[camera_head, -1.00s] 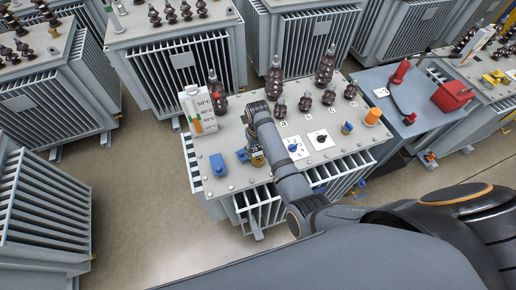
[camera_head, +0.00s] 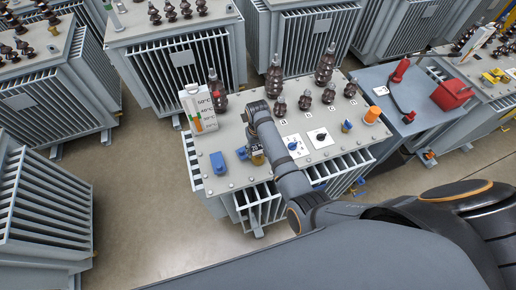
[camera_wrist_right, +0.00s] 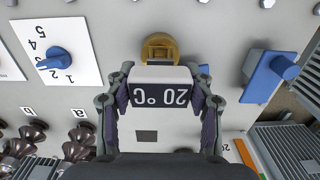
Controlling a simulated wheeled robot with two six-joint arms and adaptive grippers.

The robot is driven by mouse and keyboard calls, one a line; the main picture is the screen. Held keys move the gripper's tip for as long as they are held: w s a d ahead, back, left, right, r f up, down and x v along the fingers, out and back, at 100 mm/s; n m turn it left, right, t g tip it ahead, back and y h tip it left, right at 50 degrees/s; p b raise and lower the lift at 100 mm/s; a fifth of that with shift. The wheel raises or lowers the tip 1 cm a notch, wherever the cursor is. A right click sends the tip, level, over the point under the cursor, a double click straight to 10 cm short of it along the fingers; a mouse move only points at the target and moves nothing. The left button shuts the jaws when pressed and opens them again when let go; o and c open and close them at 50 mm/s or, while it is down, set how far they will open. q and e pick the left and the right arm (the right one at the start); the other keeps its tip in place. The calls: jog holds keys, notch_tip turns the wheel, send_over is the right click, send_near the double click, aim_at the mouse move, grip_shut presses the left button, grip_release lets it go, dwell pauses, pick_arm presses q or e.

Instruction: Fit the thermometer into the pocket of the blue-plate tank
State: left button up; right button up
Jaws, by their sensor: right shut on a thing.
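My right gripper (camera_wrist_right: 159,100) is shut on the thermometer (camera_wrist_right: 161,88), whose dark face reads 20°C upside down in the right wrist view. It also shows in the head view, with my right gripper (camera_head: 254,148) low over the near part of the grey tank's lid. The brass pocket (camera_wrist_right: 160,48) is just beyond the thermometer's top edge in the wrist view, partly covered by it. I cannot tell whether the stem is inside the pocket. The tank (camera_head: 232,183) carries a blue block (camera_head: 218,163) left of the gripper. My left gripper is out of view.
Switch plates with dials (camera_head: 293,146) lie right of the gripper. Brown insulators (camera_head: 273,80) stand behind it, and a white temperature card (camera_head: 197,108) stands at the back left. An orange cap (camera_head: 372,115) is at the right. Other tanks surround this one, with open floor at the left.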

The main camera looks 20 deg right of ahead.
dwell(0.5)
jog(key=shift+p, duration=0.4)
dwell(0.4)
jog(key=shift+p, duration=0.4)
jog(key=shift+f+b, duration=0.7)
jog(key=shift+f, duration=0.85)
jog(key=o, duration=1.3)
jog(key=shift+c, duration=0.2)
